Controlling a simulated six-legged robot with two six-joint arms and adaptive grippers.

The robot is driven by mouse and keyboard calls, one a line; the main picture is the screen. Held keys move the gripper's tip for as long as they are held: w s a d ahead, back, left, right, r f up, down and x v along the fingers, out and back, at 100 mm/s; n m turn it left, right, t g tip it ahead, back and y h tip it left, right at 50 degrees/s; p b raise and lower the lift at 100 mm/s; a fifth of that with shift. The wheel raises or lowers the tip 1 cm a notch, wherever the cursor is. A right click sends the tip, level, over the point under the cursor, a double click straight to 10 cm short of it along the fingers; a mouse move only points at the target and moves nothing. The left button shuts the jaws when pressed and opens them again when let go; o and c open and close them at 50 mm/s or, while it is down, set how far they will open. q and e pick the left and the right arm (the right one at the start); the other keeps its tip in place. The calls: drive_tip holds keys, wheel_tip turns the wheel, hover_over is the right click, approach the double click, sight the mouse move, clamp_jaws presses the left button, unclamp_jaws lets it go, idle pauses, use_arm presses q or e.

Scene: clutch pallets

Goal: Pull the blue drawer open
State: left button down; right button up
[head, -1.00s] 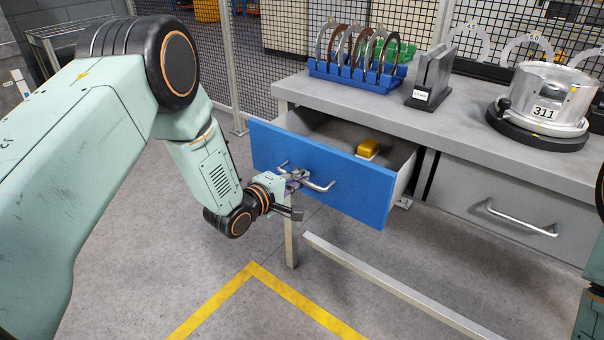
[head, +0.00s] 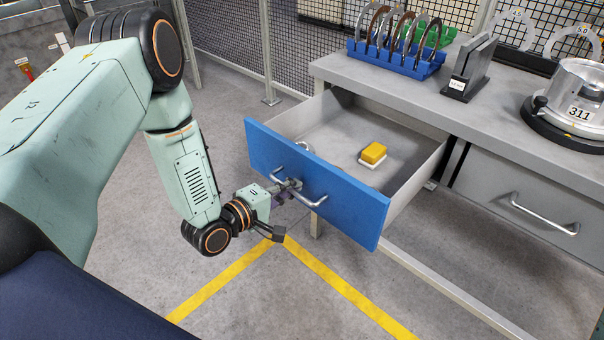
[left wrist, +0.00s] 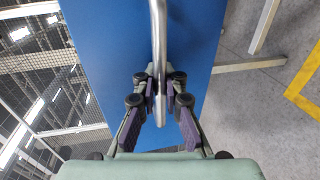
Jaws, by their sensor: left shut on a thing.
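The blue drawer (head: 340,199) is pulled well out from the grey workbench, and its grey interior shows. Its silver bar handle (head: 312,196) runs across the blue front. My left gripper (head: 293,187) is shut on this handle. In the left wrist view the two purple-padded fingers (left wrist: 154,100) close on the handle bar (left wrist: 158,45) from both sides, in front of the blue drawer front (left wrist: 110,60). My right gripper is not in view.
A yellow block on a white base (head: 373,154) and a partly hidden ring lie inside the drawer. A blue rack (head: 395,60) of discs and a silver drum (head: 575,95) stand on the bench (head: 470,115). A grey drawer (head: 530,190) is shut. The floor before the bench is clear.

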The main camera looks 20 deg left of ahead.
use_arm(q)
drive_tip(key=shift+s+a+r, duration=0.2)
drive_tip(key=shift+s+a, duration=0.1)
drive_tip(key=shift+s, duration=0.2)
drive_tip(key=c, duration=1.4)
unclamp_jaws()
drive_tip(key=shift+f, duration=0.15)
drive_tip(key=shift+c, duration=0.2)
drive_tip(key=shift+s, duration=0.1)
drive_tip(key=v, duration=1.1)
drive_tip(key=shift+s, duration=0.4)
drive_tip(key=shift+a, duration=0.1)
